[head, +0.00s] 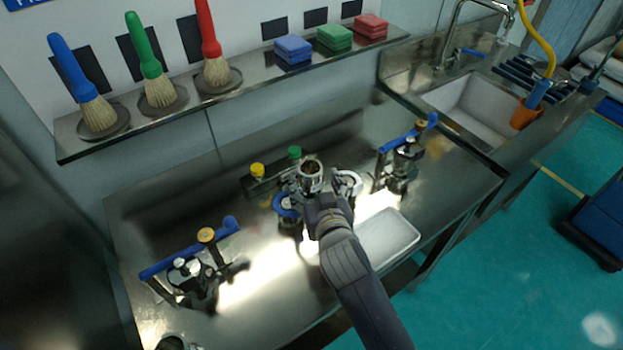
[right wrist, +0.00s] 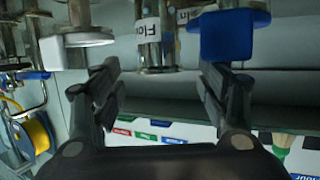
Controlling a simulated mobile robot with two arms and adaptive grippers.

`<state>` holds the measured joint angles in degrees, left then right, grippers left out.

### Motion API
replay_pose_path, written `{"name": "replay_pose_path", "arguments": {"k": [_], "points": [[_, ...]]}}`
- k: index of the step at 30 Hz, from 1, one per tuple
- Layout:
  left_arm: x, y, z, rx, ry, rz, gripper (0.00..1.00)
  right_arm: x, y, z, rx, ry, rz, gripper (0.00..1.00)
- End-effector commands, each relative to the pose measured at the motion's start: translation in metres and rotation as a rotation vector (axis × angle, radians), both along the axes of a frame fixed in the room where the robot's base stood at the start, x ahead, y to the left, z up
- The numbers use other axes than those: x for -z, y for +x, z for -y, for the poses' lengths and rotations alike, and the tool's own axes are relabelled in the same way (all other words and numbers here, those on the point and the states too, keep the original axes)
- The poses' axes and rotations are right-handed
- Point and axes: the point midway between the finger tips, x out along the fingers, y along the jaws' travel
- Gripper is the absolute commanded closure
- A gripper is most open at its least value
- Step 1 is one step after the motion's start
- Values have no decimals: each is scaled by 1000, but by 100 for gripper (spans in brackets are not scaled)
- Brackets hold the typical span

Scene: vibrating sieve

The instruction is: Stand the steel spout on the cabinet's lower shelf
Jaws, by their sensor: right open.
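A short upright steel cylinder with an open, brownish mouth, which looks like the steel spout (head: 311,168), stands at the middle of the steel table. It also shows in the right wrist view (right wrist: 149,52), with a white label partly reading "Flour". My right gripper (head: 318,196) is at it, coming from the front. In the right wrist view, its two fingers (right wrist: 160,88) are spread, with the cylinder beyond and between them; contact is not visible. My left gripper is out of view. I cannot make out the cabinet's lower shelf.
A white-handled part (head: 348,184) and a blue-handled part (head: 287,206) flank the cylinder closely. Blue-barred clamp fixtures stand left (head: 193,276) and right (head: 404,160). A pale tray (head: 388,240) lies right of my arm. A wall shelf (head: 250,88) holds brushes and sponges.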

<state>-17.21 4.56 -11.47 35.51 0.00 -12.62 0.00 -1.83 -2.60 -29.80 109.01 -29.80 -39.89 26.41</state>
Motion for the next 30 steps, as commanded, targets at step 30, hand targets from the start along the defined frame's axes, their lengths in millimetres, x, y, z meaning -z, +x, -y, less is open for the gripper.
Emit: {"name": "replay_pose_path", "arguments": {"k": [30], "points": [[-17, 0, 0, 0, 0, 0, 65, 18, 59, -11, -1, -2, 4, 41]]}}
